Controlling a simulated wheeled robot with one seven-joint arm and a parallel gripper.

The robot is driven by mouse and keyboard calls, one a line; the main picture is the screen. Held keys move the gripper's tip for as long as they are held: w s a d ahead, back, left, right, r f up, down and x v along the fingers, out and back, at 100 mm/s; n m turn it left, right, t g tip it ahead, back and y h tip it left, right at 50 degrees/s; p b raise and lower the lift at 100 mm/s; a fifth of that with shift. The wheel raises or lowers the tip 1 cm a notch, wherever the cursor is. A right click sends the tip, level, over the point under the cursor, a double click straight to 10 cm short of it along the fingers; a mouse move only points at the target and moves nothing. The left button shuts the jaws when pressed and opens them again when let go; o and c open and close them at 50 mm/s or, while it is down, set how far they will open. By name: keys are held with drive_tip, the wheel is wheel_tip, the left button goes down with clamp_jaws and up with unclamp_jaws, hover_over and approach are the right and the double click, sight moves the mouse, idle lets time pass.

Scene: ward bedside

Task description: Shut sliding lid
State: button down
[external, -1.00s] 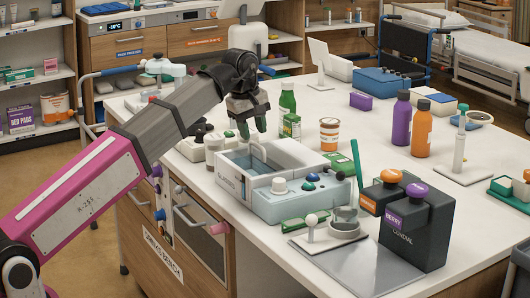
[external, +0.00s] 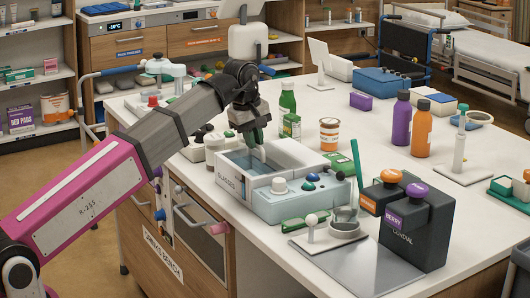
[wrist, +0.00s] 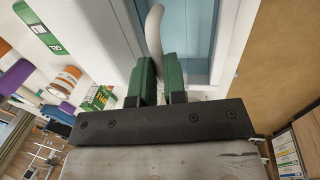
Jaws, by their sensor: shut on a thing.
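A pale curved handle (wrist: 154,42) rises at the lid in the wrist view. My gripper (external: 257,140) is over the back part of the box. In the wrist view its green fingers (wrist: 160,75) are shut on the handle, one on each side. The fingers and palm hide the handle's lower part. How far the lid covers the opening is hard to tell.
Dark dispensers (external: 418,228) stand at the front right. The counter between the tub and the bottles is clear.

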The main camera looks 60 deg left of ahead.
drive_tip(key=s, duration=0.4)
drive_tip(key=shift+s, duration=0.4)
drive_tip(key=c, duration=1.2)
unclamp_jaws()
drive_tip(key=shift+o, duration=0.2)
drive_tip(key=shift+r, duration=0.1)
wheel_tip(320, 180, up, 10)
drive_tip(key=s, duration=0.2)
drive_tip(key=shift+r, duration=0.2)
